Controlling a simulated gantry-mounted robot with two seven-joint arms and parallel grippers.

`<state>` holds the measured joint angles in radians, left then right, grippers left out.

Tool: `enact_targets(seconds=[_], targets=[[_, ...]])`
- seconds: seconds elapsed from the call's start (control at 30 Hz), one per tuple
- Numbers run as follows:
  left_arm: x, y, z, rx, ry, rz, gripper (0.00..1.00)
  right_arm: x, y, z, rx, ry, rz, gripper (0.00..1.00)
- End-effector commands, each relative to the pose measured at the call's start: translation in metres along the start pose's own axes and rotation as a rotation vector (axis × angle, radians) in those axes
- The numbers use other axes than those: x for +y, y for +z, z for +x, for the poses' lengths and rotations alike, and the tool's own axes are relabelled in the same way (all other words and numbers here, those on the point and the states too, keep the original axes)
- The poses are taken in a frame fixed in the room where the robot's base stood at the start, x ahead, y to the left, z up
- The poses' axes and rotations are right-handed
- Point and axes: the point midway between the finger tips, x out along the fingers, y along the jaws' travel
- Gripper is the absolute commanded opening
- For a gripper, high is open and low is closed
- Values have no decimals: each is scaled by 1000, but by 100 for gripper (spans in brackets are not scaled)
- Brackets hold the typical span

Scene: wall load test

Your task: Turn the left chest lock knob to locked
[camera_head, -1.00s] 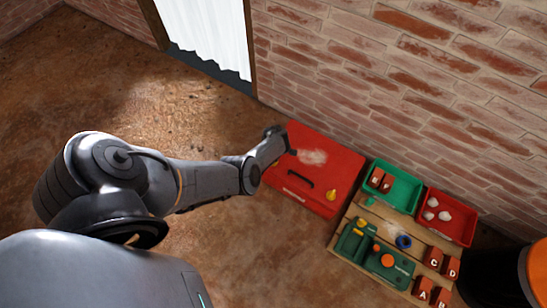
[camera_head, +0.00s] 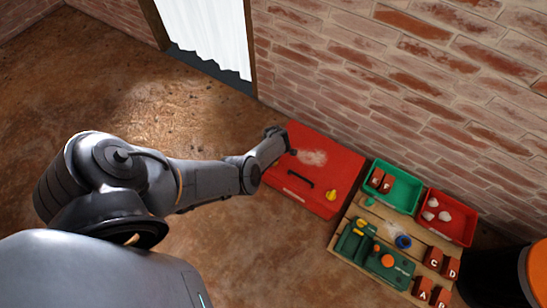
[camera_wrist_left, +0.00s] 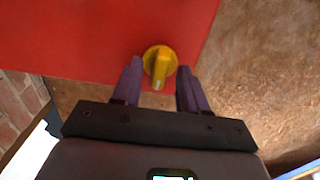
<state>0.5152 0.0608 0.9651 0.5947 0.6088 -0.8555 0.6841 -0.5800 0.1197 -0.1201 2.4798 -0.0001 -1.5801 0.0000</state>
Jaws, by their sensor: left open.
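The red chest (camera_head: 325,172) lies on the floor against the brick wall, with a black handle (camera_head: 300,179) on it. Its yellow left knob (camera_wrist_left: 159,60) shows in the left wrist view, its raised grip pointing toward my gripper. My left gripper (camera_wrist_left: 158,76) is open, with one purple finger on each side of this knob and visible gaps between. In the head view my left gripper (camera_head: 289,150) is over the chest's left end and hides that knob. A second yellow knob (camera_head: 331,195) sits at the chest's right end. My right gripper is out of view.
Right of the chest are a green bin (camera_head: 405,190), a red bin (camera_head: 462,222) and a wooden board (camera_head: 340,244) with green parts and lettered red blocks. The brick wall (camera_head: 400,80) rises close behind. Open floor lies left of the chest.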

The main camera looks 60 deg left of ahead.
Motion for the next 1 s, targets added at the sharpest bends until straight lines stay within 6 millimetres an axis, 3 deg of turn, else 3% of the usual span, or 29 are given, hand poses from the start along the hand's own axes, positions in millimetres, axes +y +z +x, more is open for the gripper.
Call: enact_targets(seconds=[0.17,0.7,1.0], targets=[[0,0,-16,0,1,0,43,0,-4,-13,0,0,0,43],[0,0,-95,1,0,0,43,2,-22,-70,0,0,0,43],[0,0,-107,0,-1,0,43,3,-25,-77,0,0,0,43]])
